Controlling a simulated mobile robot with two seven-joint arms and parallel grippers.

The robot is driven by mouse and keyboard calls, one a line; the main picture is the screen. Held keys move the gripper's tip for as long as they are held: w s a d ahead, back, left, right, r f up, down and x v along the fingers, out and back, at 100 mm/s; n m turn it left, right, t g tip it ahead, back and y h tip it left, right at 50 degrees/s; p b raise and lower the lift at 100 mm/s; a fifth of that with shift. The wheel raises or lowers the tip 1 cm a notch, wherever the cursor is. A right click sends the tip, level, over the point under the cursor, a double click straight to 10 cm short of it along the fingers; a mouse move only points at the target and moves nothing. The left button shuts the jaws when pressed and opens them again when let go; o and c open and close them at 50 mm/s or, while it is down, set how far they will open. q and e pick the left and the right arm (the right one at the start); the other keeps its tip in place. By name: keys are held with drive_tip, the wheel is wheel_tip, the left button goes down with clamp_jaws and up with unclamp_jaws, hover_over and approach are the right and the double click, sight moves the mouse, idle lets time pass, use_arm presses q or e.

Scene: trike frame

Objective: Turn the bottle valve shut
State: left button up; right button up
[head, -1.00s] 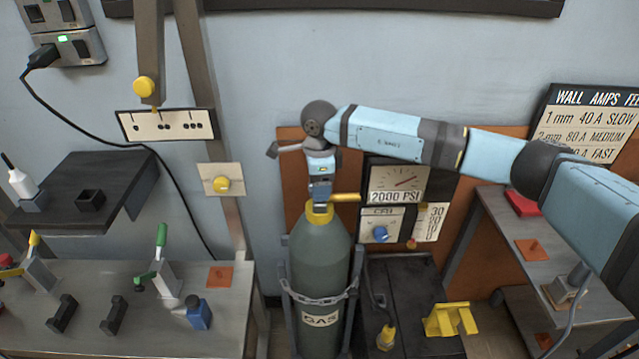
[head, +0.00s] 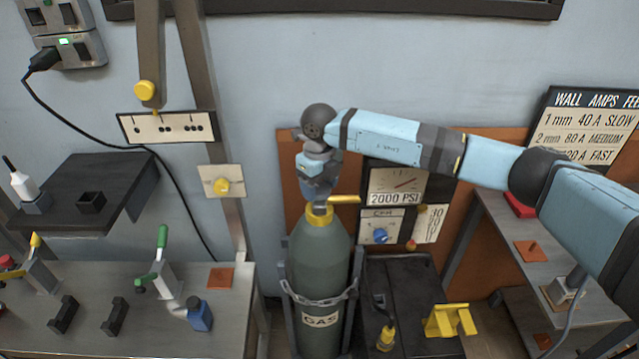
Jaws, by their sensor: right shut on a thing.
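The grey-green gas bottle (head: 322,260) stands upright, with a yellow collar (head: 319,219) at its neck. The yellow valve handle (head: 344,200) sticks out to the right at the top, roughly level. My right gripper (head: 319,196) points down over the bottle top from above and is shut on the valve. Its fingers and my wrist hide most of the valve body. My left gripper is not in the picture.
A chain (head: 318,297) holds the bottle in its rack. A pressure gauge (head: 397,186) marked 2000 PSI is right of the valve. A black cart (head: 405,270) stands right of the bottle, a workbench (head: 130,335) left.

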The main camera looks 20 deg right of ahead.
sight(320, 188)
drive_tip(key=m+p, duration=0.1)
drive_tip(key=m, duration=0.4)
drive_tip(key=shift+r, duration=0.15)
drive_tip(key=shift+m+p, duration=0.3)
drive_tip(key=shift+m, duration=1.2)
drive_tip(key=o, duration=0.9)
drive_tip(key=shift+o, duration=0.2)
wheel_tip(320, 188, up, 14)
